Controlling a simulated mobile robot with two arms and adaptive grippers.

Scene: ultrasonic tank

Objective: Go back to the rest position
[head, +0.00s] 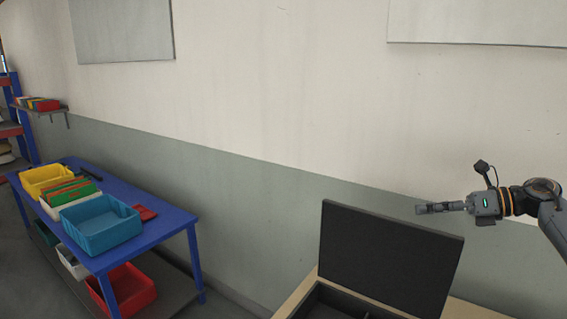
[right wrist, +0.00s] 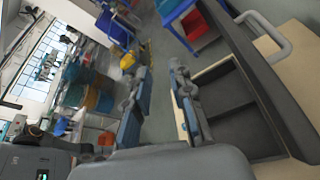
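My right gripper (head: 422,209) is held in the air at the right of the head view, pointing left, above and behind the raised dark lid (head: 390,255) of an open box. In the right wrist view its two fingers (right wrist: 161,85) stand apart with nothing between them. The box's dark interior (right wrist: 232,105) shows to the right of the fingers there, clear of them. My left gripper is in neither view.
The box stands on a pale wooden top (head: 296,298). A blue table (head: 170,217) at the left carries a blue bin (head: 102,228) and a yellow bin (head: 45,178). A red bin (head: 128,288) is beneath. A wall (head: 290,100) runs behind.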

